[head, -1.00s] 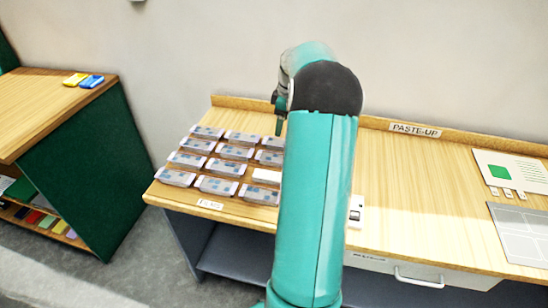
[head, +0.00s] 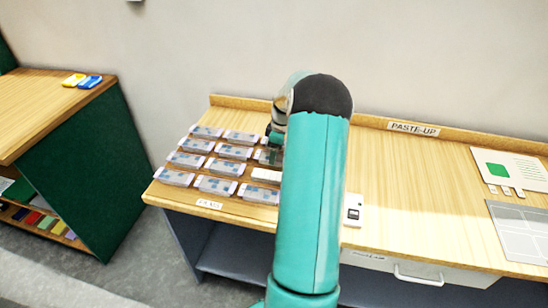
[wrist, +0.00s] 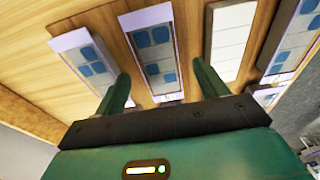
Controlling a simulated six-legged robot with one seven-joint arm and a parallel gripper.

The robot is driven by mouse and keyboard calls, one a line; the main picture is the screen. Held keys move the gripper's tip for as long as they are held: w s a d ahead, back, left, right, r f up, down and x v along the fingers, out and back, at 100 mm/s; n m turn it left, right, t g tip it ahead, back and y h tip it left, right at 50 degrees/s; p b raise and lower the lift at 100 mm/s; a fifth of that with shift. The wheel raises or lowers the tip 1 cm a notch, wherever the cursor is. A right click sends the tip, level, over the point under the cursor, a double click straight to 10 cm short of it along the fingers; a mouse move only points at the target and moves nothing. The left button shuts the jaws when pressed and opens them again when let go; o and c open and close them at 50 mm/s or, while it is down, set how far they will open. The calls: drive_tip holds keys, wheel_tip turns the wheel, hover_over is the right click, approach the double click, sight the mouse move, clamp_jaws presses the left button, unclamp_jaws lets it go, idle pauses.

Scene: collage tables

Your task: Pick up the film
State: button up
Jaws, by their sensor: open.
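Several flat packs with white ends and blue-grey squares, which look like films, lie in rows on the left part of the table; one is the front-left pack (head: 175,178). One pack (head: 266,175) is plain white and also shows in the wrist view (wrist: 231,38). In the wrist view, my gripper (wrist: 160,82) is open and empty. A blue-squared pack (wrist: 153,50) lies ahead between its fingers, and another (wrist: 85,57) lies left of it. In the head view, the gripper is low over the right column of packs, mostly hidden by my arm.
The table (head: 410,190) has a raised back edge with a PASTE-UP label (head: 413,129). A small white device (head: 353,210) stands right of my arm. A printed sheet (head: 510,168) and a grey gridded board (head: 520,230) lie at the right. A green-sided cabinet (head: 85,170) stands at the left.

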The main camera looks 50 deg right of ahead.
drive_tip(key=shift+w+f, duration=0.1)
drive_tip(key=shift+f, duration=0.25)
drive_tip(key=c, duration=1)
drive_tip(key=shift+r, duration=0.1)
drive_tip(key=shift+c, duration=0.2)
